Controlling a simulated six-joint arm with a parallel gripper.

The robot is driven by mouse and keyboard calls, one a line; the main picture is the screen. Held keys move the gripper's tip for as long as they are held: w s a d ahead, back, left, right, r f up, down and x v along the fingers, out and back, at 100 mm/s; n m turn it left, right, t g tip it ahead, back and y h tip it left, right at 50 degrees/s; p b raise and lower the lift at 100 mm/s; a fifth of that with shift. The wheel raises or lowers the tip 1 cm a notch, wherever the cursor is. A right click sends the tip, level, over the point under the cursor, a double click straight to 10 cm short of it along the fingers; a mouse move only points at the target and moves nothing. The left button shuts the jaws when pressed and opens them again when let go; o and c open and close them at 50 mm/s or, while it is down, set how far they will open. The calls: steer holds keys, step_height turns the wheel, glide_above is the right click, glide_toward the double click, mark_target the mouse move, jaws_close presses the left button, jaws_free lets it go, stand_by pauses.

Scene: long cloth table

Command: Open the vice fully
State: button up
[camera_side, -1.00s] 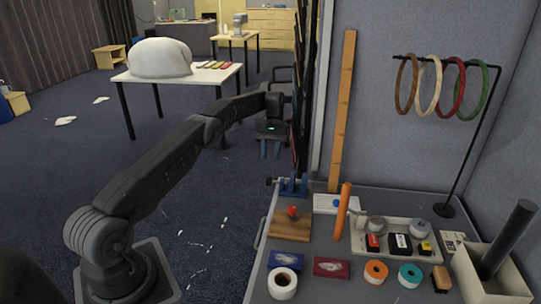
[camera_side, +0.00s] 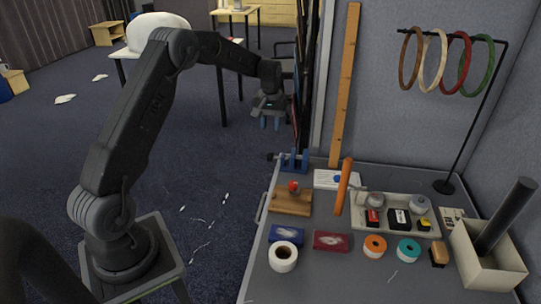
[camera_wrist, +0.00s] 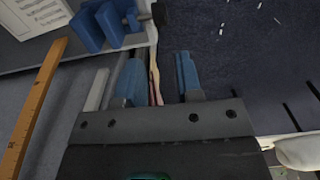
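The blue vice (camera_side: 294,161) stands at the far left corner of the grey table. Its dark screw handle (camera_side: 272,157) sticks out to the left past the table edge. The vice (camera_wrist: 86,30) also shows at the top left of the wrist view, with two blue jaw parts close together; the exact gap is hard to tell. My gripper (camera_side: 270,122) points down beyond the table's far left corner, apart from the vice. In the wrist view my gripper (camera_wrist: 158,78) has its two blue fingers spread with nothing gripped between them.
Dark upright panels (camera_side: 304,70) stand close to the right of my gripper. A wooden block with a red knob (camera_side: 291,200) and an orange stick (camera_side: 343,187) are nearer. Open floor lies left of the table.

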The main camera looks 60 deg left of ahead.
mark_target(270, 153)
step_height(270, 153, down, 13)
steer(key=shift+r, duration=0.2)
stand_by(0.3)
jaws_close()
